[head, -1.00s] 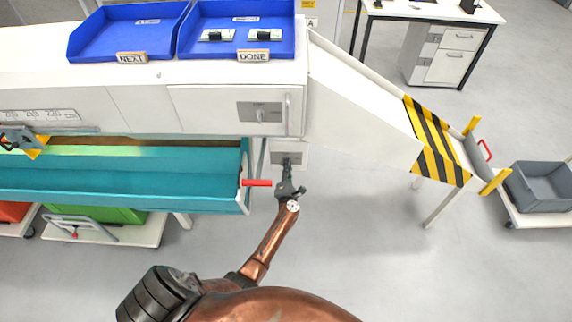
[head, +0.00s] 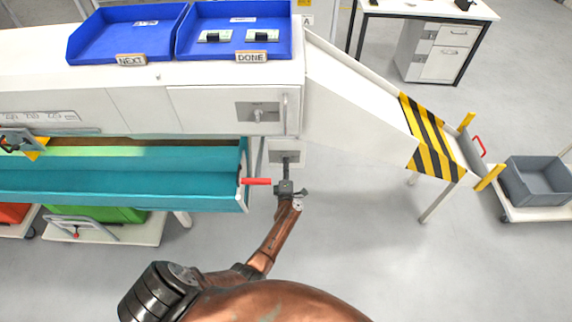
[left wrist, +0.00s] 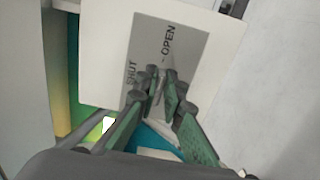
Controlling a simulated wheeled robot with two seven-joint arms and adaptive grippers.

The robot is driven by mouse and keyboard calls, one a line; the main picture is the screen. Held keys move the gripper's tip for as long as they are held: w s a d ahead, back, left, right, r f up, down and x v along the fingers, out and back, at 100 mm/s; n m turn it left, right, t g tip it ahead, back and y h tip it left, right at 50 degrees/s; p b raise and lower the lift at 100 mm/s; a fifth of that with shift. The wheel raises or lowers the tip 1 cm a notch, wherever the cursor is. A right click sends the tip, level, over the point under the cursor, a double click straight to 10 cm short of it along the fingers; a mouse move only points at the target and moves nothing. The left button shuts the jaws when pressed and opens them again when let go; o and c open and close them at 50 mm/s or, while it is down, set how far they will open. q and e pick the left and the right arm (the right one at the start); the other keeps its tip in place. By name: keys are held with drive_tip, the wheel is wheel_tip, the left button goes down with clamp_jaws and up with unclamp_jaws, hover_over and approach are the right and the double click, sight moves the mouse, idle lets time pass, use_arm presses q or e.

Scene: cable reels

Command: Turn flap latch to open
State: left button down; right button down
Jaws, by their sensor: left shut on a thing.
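The flap latch is on a small white box (head: 298,152) with a grey plate under the machine's right end. In the left wrist view the latch's grey plate (left wrist: 185,45) reads SHUT at left and OPEN at right. My left gripper (head: 286,160) reaches up to this plate in the head view. In the left wrist view its green-padded fingers (left wrist: 160,85) are closed on the latch handle in front of the plate. The fingers hide most of the handle, so its exact angle is hard to tell. My right gripper is not in view.
A teal trough (head: 120,180) with a red handle (head: 256,181) lies just left of my gripper. A white chute (head: 360,95) with a striped end (head: 435,135) slopes down to the right, near a grey bin (head: 540,180). Blue trays (head: 130,35) stand on top. Floor below right is clear.

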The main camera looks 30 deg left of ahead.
use_arm(q)
drive_tip(key=c, duration=2)
unclamp_jaws()
drive_tip(key=shift+c, duration=0.2)
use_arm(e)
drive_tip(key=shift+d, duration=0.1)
